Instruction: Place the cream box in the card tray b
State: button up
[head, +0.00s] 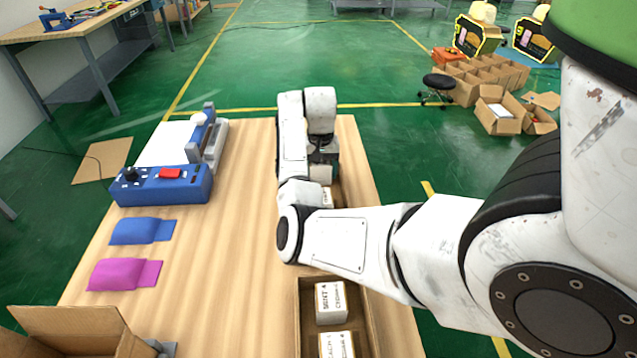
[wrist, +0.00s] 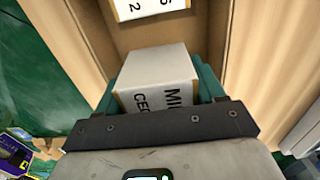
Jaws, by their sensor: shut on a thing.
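The cream-white box (wrist: 155,75) with black lettering beginning "MI" sits between the green fingers of my gripper (wrist: 158,92) in the wrist view. The gripper is shut on it. The box is over or within a brown card tray (wrist: 217,35); its exact height is unclear. In the head view my gripper (head: 323,168) is at the far right of the table, mostly hidden by my arm. A card tray there (head: 338,188) shows only in part. A nearer card tray (head: 364,310) holds similar white boxes (head: 331,300). No tray letter is readable.
Another white box (wrist: 148,8) lies in the tray ahead of the held one. On the table's left are a blue device (head: 165,185), a blue pouch (head: 140,231), a magenta pouch (head: 122,274) and an open carton (head: 70,325). The table middle is clear.

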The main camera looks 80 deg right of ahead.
aim_at(319, 180)
jog(key=shift+w+d+f, duration=0.2)
jog(key=shift+d+f, duration=0.05)
jog(key=shift+f, duration=0.2)
jog(key=shift+w+f, duration=0.1)
jog(key=shift+f, duration=1.55)
jog(key=shift+f, duration=0.15)
jog(key=o, duration=1.1)
notch_tip(319, 180, up, 12)
jog(key=shift+r, duration=0.15)
jog(key=shift+r, duration=0.1)
